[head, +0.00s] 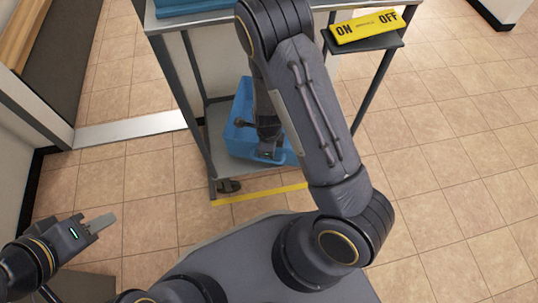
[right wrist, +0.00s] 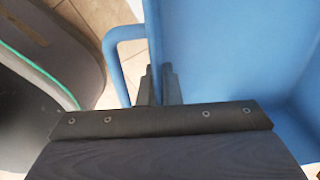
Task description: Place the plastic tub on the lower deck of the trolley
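The blue plastic tub (head: 240,113) is inside the trolley frame, at its lower deck (head: 228,165). My right arm hides much of the tub, and I cannot tell whether its base rests fully on the deck. My right gripper (head: 268,152) is at the tub's near side. In the right wrist view my right gripper's fingers (right wrist: 160,85) straddle the wall of the tub (right wrist: 225,55), beside its looped handle, and look shut on it. My left gripper (head: 100,222) is away at the lower left, above the floor, holding nothing visible; its finger gap cannot be made out.
The trolley's upper deck (head: 215,17) carries a blue item (head: 190,6). A yellow ON/OFF sign (head: 367,26) lies on a side shelf at the right. A yellow strip (head: 260,195) marks the floor before the trolley. Tiled floor (head: 460,170) is clear at the right.

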